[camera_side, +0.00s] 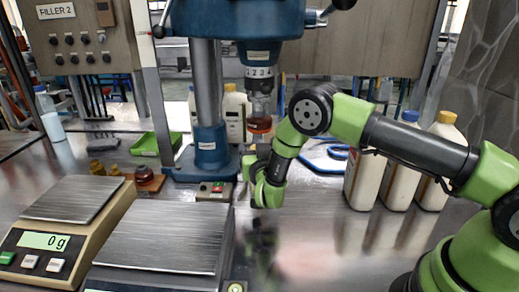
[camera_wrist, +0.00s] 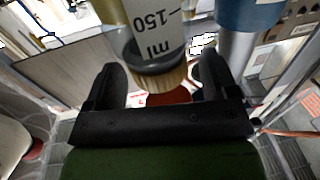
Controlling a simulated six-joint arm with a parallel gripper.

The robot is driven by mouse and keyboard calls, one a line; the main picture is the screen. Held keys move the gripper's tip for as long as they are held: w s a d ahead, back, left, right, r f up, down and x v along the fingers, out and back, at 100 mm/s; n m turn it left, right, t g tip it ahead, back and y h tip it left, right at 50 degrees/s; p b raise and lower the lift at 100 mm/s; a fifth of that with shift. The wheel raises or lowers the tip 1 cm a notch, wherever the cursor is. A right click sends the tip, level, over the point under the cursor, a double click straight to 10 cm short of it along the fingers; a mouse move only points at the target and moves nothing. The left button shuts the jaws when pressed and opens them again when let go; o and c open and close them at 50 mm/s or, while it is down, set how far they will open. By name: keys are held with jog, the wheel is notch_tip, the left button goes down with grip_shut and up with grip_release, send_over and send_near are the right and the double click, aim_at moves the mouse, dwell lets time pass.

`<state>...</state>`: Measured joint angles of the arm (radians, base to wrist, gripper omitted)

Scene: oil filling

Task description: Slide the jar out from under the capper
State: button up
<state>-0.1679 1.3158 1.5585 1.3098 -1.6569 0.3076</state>
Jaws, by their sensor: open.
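The blue capper (camera_side: 245,20) stands at the back centre in the side view, its dark head above the jar. The jar (camera_side: 260,122) shows there as a small clear vessel with orange-red contents, below the head; my wrist hides its lower end. In the wrist view, my gripper (camera_wrist: 161,70) is open, with one black finger on either side of a tan ribbed part and a red patch. I cannot tell whether the fingers touch anything.
White bottles (camera_side: 365,180) stand to the right, behind my arm. Two scales stand at the front left, one reading 0 g (camera_side: 45,240). A green tray (camera_side: 150,143) lies left of the capper's column (camera_side: 208,90).

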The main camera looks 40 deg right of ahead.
jog(key=shift+w+d, duration=0.4)
jog(key=shift+w, duration=0.15)
jog(key=c, duration=1.1)
jog(key=shift+w+a+v, duration=0.25)
jog(key=shift+a+v, duration=0.1)
jog(key=shift+v, duration=2.55)
jog(key=shift+w+a+v, duration=0.25)
jog(key=shift+a+v, duration=0.05)
jog(key=shift+v, duration=2.6)
jog(key=shift+w+a+v, duration=0.25)
jog(key=shift+a+v, duration=0.1)
jog(key=shift+v, duration=2.55)
jog(key=o, duration=1.1)
jog(key=shift+r, duration=0.15)
